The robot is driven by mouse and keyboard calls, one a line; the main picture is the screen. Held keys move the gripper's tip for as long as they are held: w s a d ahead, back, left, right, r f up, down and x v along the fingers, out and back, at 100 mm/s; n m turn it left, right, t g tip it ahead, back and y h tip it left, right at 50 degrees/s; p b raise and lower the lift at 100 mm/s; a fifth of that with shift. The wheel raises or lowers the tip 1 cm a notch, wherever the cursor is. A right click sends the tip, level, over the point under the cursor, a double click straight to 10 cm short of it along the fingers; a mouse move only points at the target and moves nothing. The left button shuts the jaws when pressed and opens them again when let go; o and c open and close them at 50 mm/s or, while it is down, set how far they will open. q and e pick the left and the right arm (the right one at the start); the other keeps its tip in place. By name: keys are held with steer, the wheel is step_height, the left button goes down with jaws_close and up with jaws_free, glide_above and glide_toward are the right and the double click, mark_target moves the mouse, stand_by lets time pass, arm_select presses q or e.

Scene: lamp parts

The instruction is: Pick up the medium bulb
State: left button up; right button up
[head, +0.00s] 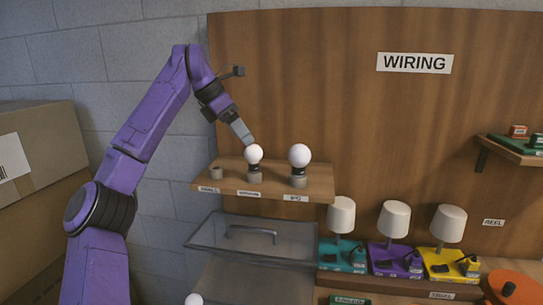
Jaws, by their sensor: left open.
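The medium bulb (254,154) is white and round with a dark neck. It stands upright in a small socket on the wooden shelf (320,183), above the middle label. My left gripper (246,139) reaches down from the upper left, with its fingertips at the top of this bulb. It is open and holds nothing; whether the fingers touch the bulb I cannot tell. A larger white bulb (299,156) stands upright to the right, above the label "BIG". My right gripper is not in view.
Below is a clear-lidded box (207,232) with a handle. A white bulb (194,299) shows at the bottom edge. Three lamps (395,219) on coloured bases stand lower right. Cardboard boxes (40,180) are at left.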

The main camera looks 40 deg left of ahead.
mark_target(257, 159)
arm_select(q)
steer(key=f, duration=0.2)
steer(key=w+f, duration=0.1)
steer(key=shift+d+f, duration=0.3)
steer(key=shift+d, duration=0.05)
steer(key=shift+s+d+f, duration=0.1)
steer(key=shift+s+d, duration=0.05)
steer(key=shift+s, duration=0.1)
steer(key=x, duration=0.3)
steer(key=w+x, duration=0.1)
steer(key=x, duration=0.2)
steer(key=shift+s+a+r, duration=0.25)
steer(key=shift+s+a, duration=0.05)
steer(key=shift+s+r, duration=0.1)
steer(key=shift+c, duration=0.6)
steer(key=shift+d, duration=0.15)
steer(key=c, duration=0.8)
